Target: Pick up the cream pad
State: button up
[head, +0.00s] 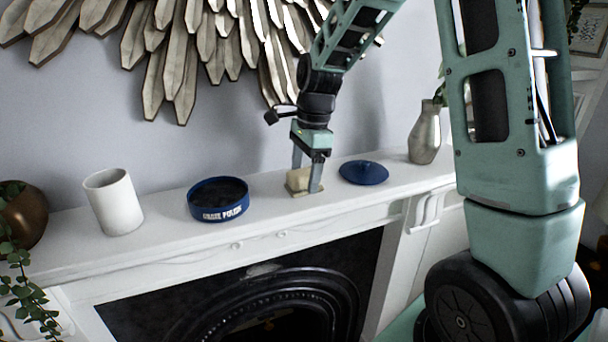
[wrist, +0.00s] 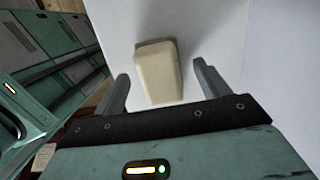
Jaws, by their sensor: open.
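The cream pad (head: 299,180) is a small block on the white mantel shelf, between the blue tin and the blue lid. It also shows in the wrist view (wrist: 157,75), lying between and a little beyond my fingertips. My gripper (head: 307,178) points down at the pad, with a finger on either side of it. In the wrist view my gripper (wrist: 160,72) is open, with gaps between the fingers and the pad. One finger covers part of the pad in the head view.
On the mantel (head: 160,240) stand a white cup (head: 114,202), an open blue tin (head: 218,200) with dark contents, a blue lid (head: 364,173) and a silver vase (head: 425,135). A trailing plant in a brown pot (head: 22,215) is far left. A wooden wall ornament (head: 180,60) hangs behind.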

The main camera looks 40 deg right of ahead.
jog(key=shift+a+f, duration=0.1)
jog(key=shift+f, duration=0.6)
jog(key=c, duration=1.1)
